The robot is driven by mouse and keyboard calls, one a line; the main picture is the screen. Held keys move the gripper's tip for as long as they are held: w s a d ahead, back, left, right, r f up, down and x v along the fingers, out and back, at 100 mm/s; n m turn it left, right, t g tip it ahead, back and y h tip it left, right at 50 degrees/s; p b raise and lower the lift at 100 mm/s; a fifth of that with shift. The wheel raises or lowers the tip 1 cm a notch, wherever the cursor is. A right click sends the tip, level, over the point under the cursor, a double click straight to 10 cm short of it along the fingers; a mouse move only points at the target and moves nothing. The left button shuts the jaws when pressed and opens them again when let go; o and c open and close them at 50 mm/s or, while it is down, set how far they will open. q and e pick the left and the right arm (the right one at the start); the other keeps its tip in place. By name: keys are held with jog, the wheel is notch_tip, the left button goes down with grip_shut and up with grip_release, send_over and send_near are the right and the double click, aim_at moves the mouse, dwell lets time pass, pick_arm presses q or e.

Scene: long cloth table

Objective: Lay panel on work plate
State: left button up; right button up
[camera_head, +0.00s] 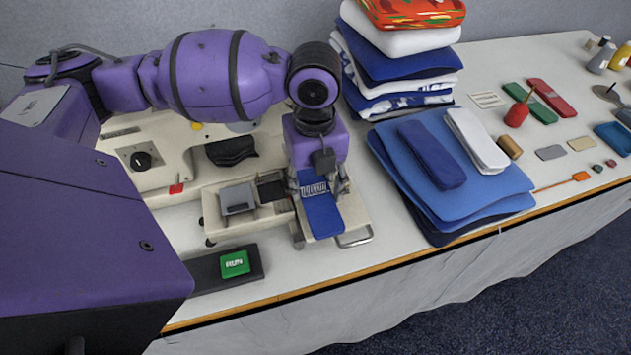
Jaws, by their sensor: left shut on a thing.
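My left gripper (318,188) reaches down over the sewing machine's cream work plate (355,212) and is shut on a blue panel (323,217). The panel is a small flat strip. It extends from between the fingers toward the table's front edge, over the plate. I cannot tell whether it touches the plate or hangs just above it. The gripper and wrist hide the panel's far end. My right gripper is not in view.
The machine has a grey metal block (237,199) left of the gripper and a wire loop (355,238) in front. A green RUN button (235,264) sits at the front edge. Folded blue cloths (480,205) lie right, with a tall cloth stack (400,65) behind.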

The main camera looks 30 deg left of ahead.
aim_at(315, 189)
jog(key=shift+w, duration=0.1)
pick_arm(q)
jog(key=shift+f, duration=0.2)
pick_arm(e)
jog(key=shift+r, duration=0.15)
pick_arm(q)
jog(key=shift+f, duration=0.35)
jog(key=o, duration=1.2)
jog(key=shift+c, duration=0.2)
jog(key=shift+w+r, duration=0.1)
jog(key=shift+r, duration=0.15)
notch_tip(315, 189, up, 13)
jog(key=p, duration=0.1)
jog(key=shift+p, duration=0.3)
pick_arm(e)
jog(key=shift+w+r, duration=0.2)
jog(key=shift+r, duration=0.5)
